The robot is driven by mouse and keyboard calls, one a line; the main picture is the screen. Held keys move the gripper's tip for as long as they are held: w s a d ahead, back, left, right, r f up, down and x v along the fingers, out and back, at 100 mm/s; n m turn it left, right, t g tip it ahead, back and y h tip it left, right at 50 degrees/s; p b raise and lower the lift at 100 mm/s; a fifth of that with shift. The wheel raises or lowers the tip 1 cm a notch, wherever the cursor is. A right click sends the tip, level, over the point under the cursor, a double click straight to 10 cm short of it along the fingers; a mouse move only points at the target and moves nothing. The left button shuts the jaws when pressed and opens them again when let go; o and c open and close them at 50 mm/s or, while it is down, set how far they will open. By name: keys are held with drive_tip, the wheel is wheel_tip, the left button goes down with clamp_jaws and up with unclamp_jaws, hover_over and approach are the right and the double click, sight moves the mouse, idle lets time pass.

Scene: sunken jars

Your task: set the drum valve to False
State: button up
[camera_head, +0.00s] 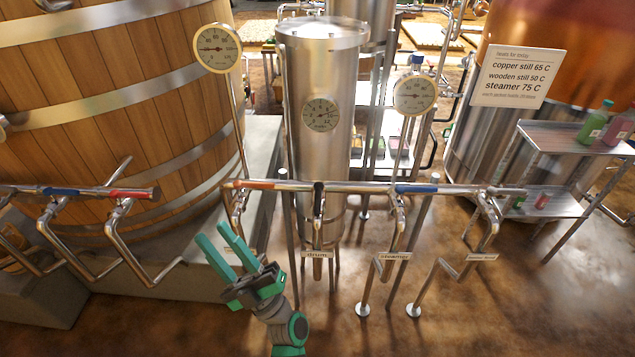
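The label reading "drum" (318,254) hangs on a vertical pipe below a horizontal steel pipe (270,185) in the middle of the view. A short dark handle (319,194), seemingly the drum valve's, stands upright where that pipe meets the horizontal one. Its exact setting is hard to tell. My gripper (213,236) is at the lower left of the label, apart from the pipes. Its two green fingers are spread with nothing visible between them. A tall steel cylinder (320,70) with a dial gauge (321,115) stands behind the pipe.
A "steamer" label (395,257) hangs on the neighbouring branch to the right. A wooden vat (100,110) with its own pipes stands left. A sign (517,76) lists heats for today. A shelf (575,137) with bottles is at right. Brown floor shows in front.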

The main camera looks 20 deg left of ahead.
drive_tip(key=s+a+n+g+h, duration=0.1)
drive_tip(key=a+n+g+h, duration=0.8)
drive_tip(key=n+g, duration=0.7)
drive_tip(key=m+t+h, duration=0.3)
drive_tip(key=t+h, duration=0.7)
drive_tip(key=h, duration=0.9)
hover_over(318, 202)
wheel_tip(318, 202, down, 4)
drive_tip(key=shift+a+f, duration=0.1)
drive_tip(key=shift+a, duration=0.05)
drive_tip(key=shift+f, duration=2.55)
drive_tip(key=shift+f, duration=0.1)
